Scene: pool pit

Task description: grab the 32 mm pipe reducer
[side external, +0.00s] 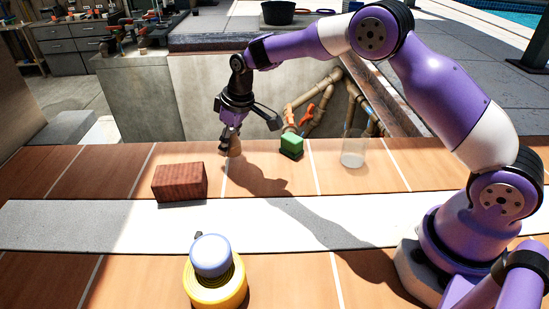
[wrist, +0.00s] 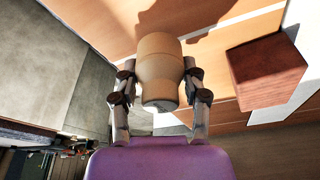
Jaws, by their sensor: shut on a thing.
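The pipe reducer is a tan, stepped round piece (wrist: 160,60) in the wrist view, with a wide middle and a narrower end towards my gripper. My gripper (wrist: 160,82) has one finger on each side of it and is shut on it. In the side external view my gripper (side external: 231,143) points down at the far edge of the tiled top, and the reducer (side external: 235,148) shows small and partly hidden at the fingertips. I cannot tell whether it still touches the tiles.
A red-brown block (side external: 180,182) stands left of my gripper and shows in the wrist view (wrist: 266,72). A green sponge-like block (side external: 291,145) and a clear cup (side external: 353,149) stand to the right. A yellow roll (side external: 216,287) with a blue-white top is in front. The pit with pipes (side external: 318,98) lies behind.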

